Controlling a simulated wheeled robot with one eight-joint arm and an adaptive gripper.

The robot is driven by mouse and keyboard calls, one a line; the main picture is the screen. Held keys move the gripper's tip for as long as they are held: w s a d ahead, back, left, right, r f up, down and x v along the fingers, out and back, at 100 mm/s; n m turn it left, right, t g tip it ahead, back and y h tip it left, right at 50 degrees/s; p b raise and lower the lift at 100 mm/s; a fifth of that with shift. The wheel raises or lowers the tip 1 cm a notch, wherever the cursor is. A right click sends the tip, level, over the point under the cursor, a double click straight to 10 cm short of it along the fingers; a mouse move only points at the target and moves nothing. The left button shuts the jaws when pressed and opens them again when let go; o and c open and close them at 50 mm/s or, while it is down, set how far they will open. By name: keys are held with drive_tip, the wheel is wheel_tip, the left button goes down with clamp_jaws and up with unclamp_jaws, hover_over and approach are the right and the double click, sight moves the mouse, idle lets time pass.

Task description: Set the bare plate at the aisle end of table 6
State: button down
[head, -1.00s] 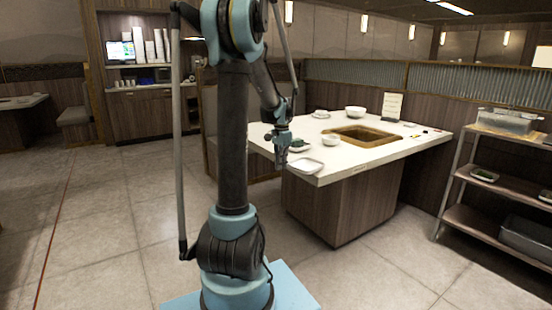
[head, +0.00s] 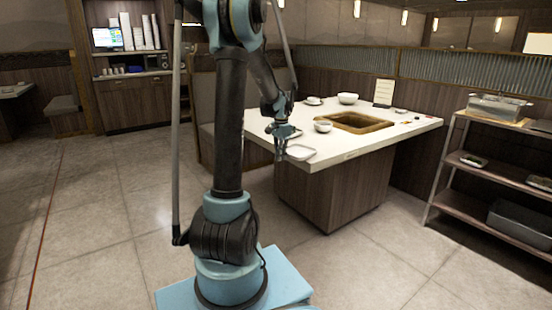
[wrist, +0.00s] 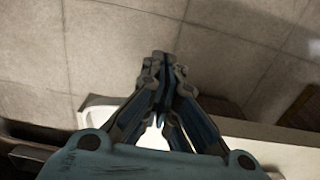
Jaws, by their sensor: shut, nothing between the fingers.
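A bare white square plate (head: 299,152) lies on the near corner of the white-topped table (head: 362,148), in the head view. My gripper (head: 279,158) is shut and empty, pointing down just left of the plate, near the table's edge. In the wrist view my gripper's closed fingers (wrist: 160,62) show against the floor tiles, with the pale table edge (wrist: 275,142) behind them. A small dish behind my gripper is partly hidden. I cannot read a table number.
On the table are a bowl (head: 323,126), a larger bowl (head: 348,98), a sunken brown well (head: 355,123) and an upright card (head: 384,92). A shelf cart (head: 490,160) stands at right. The tiled floor at left (head: 95,220) is open.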

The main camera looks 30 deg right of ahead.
sight(301, 154)
drive_tip(key=d, duration=1)
drive_tip(key=w+d, duration=0.1)
drive_tip(key=d, duration=0.5)
drive_tip(key=shift+w, duration=0.1)
drive_tip(key=shift+a, duration=0.1)
drive_tip(key=a, duration=0.3)
drive_tip(key=shift+a, duration=0.4)
wheel_tip(301, 154, up, 10)
